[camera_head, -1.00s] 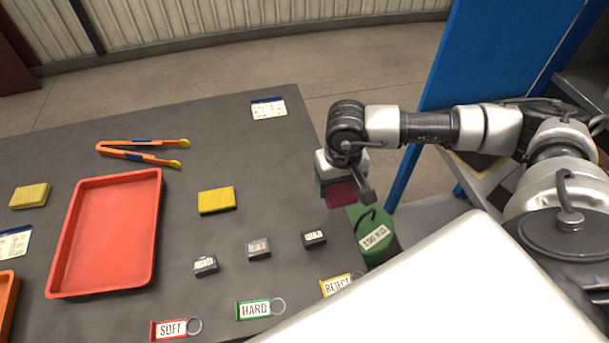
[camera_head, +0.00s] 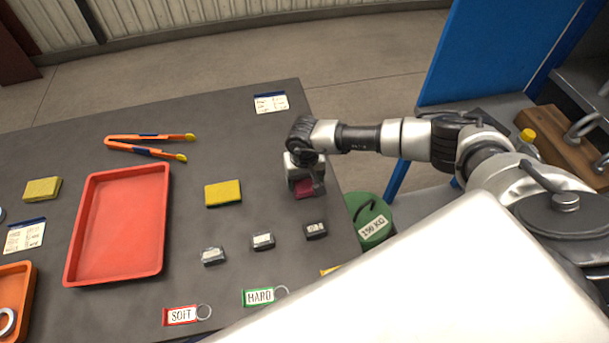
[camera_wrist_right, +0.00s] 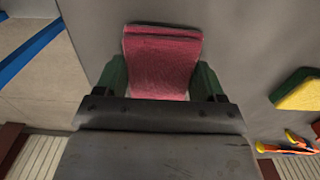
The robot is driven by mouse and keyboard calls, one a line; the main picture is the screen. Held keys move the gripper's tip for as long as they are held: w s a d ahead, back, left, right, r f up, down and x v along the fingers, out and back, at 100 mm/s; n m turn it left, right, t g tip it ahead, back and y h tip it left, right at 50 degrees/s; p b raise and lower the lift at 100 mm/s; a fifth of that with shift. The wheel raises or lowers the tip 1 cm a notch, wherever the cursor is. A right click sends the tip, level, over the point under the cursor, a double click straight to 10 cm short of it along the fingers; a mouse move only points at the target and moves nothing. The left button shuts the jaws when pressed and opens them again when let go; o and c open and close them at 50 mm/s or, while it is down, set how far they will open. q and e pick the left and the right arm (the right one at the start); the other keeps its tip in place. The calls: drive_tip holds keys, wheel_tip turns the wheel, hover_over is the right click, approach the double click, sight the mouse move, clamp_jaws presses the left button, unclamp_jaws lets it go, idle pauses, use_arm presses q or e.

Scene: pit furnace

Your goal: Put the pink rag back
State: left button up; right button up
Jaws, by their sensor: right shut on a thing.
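The pink rag (camera_head: 305,188) is held in my right gripper (camera_head: 306,190), over the right part of the dark grey table (camera_head: 262,140). In the right wrist view the rag (camera_wrist_right: 163,62) spans the space between the two green fingers of the right gripper (camera_wrist_right: 162,80), which are shut on it. I cannot tell whether the rag touches the table. The gripper hides part of the rag in the head view. My left gripper is not in view.
A yellow sponge (camera_head: 223,193) lies left of the right gripper. Small dark blocks, one of them (camera_head: 316,230), lie in front of it. A red tray (camera_head: 118,225) and orange tongs (camera_head: 150,146) are farther left. A green weight (camera_head: 370,222) stands beyond the table's right edge.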

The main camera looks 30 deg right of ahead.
drive_tip(key=shift+f+b, duration=0.2)
drive_tip(key=shift+b, duration=0.15)
drive_tip(key=o, duration=0.9)
drive_tip(key=shift+r, duration=0.1)
drive_tip(key=shift+r+p, duration=0.15)
drive_tip(key=shift+p, duration=0.2)
drive_tip(key=shift+r, duration=0.25)
wheel_tip(320, 180, up, 12)
drive_tip(key=b, duration=0.3)
drive_tip(key=shift+f, duration=0.25)
